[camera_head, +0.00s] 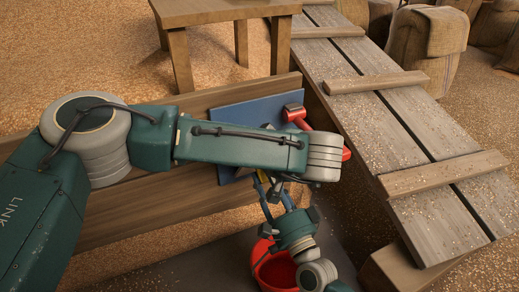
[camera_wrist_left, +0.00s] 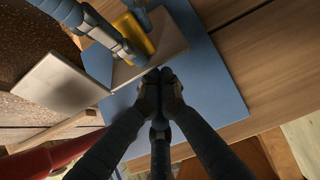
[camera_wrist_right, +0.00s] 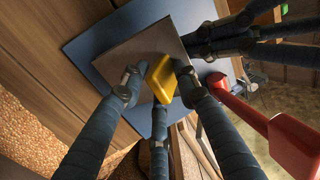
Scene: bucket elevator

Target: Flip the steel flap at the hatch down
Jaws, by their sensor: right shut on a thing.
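The steel flap (camera_wrist_right: 128,62) is a grey plate in front of a blue panel (camera_wrist_right: 100,30) and carries a yellow grip (camera_wrist_right: 160,78). In the head view the right gripper (camera_head: 268,188) reaches up to the panel and my left arm covers most of the flap. My left gripper (camera_wrist_left: 161,85) has its fingertips together, close by the flap's edge in front of the blue panel. The flap's exact angle is hard to tell.
A red lever (camera_head: 297,114) sticks out beside the blue panel (camera_head: 240,112). A red bucket (camera_head: 272,268) stands below my right wrist. A plank ramp (camera_head: 400,130) rises at right, and a wooden table (camera_head: 205,12) stands behind. My two grippers are close together.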

